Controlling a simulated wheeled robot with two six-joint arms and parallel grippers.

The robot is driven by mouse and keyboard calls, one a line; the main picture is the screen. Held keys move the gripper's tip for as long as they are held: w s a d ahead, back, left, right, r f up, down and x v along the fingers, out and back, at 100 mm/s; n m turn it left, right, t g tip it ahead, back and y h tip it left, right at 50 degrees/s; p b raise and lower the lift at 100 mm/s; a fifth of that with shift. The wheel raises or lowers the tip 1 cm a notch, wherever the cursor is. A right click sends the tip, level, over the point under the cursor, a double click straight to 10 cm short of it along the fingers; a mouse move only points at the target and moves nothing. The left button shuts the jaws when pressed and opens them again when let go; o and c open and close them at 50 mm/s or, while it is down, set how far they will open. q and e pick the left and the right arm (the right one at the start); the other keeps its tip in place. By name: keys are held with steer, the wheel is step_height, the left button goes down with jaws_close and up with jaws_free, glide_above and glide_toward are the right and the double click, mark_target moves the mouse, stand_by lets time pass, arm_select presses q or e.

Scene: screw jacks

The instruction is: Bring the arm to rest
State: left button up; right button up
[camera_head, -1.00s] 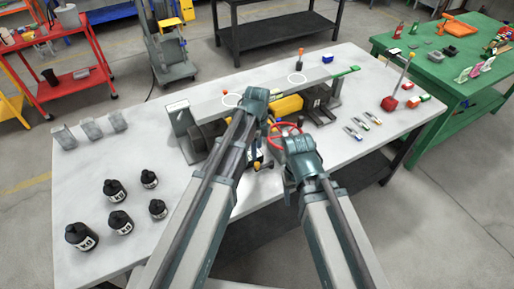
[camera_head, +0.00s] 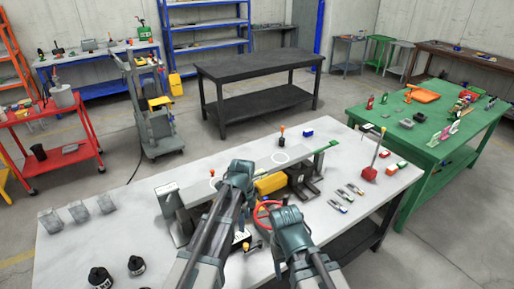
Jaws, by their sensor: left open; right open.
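My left arm reaches in from the bottom middle, and its gripper (camera_head: 238,172) is over the front of the grey beam fixture (camera_head: 197,192) on the white table. My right gripper (camera_head: 287,218) is to the right and nearer, beside a red handwheel ring (camera_head: 262,212). Both grippers are seen from behind, so their fingertips are mostly hidden. Neither shows anything held. A yellow block (camera_head: 270,184) sits at the fixture between and beyond the grippers.
The white table (camera_head: 130,210) carries black bottles (camera_head: 100,277), grey blocks (camera_head: 78,212), small coloured clips (camera_head: 346,195) and a red-based stick (camera_head: 370,173). A green table (camera_head: 440,120) stands at right, a red cart (camera_head: 60,150) at left. The table's left part has free room.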

arm_select(q)
steer(key=s+d+f+n+y+b, duration=0.1)
steer(key=s+d+n, duration=0.1)
steer(key=s+n, duration=1.4)
steer(key=shift+s+d+f, duration=0.2)
steer(key=shift+s+d, duration=0.15)
steer(key=shift+s, duration=0.55)
